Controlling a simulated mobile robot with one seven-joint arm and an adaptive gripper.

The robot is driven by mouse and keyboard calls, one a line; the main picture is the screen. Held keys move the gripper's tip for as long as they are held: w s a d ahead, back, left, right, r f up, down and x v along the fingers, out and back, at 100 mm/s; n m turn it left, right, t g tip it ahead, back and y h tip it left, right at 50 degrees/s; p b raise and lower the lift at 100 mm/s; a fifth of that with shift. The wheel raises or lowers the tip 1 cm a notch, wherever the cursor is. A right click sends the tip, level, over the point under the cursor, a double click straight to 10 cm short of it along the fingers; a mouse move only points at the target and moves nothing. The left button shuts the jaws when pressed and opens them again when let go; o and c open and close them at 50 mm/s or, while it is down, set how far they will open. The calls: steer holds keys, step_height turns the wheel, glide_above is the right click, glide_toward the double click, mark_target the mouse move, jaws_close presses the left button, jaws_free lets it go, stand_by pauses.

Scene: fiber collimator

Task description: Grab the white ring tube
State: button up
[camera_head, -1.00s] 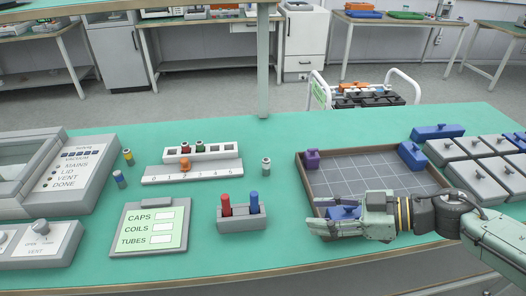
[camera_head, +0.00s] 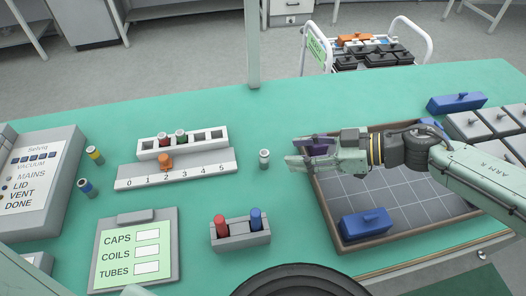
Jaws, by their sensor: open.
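The white ring tube (camera_head: 264,159) is a small grey tube with a pale band and a dark top. It stands upright and alone on the green bench, right of the number scale. My gripper (camera_head: 294,153) is open, its fingers pointing left toward the tube. The fingertips are a short way right of the tube and apart from it. A purple block (camera_head: 320,146) at the tray's corner shows between the fingers; I cannot tell how far below them it lies.
The brown-rimmed tray (camera_head: 333,222) lies under my arm, with a blue block (camera_head: 366,224) in it. A white rack (camera_head: 203,137) and the number scale (camera_head: 205,168) stand left of the tube. A grey holder (camera_head: 240,234) with red and blue pegs is in front. Bench around the tube is clear.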

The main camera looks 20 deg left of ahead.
mark_target(268, 153)
steer(key=x, duration=0.3)
steer(key=p+x, duration=0.2)
steer(key=x, duration=0.2)
steer(key=shift+w+a+p, duration=0.1)
steer(key=shift+p, duration=0.25)
steer(key=shift+a+f, duration=0.3)
steer(key=shift+a, duration=0.05)
jaws_close()
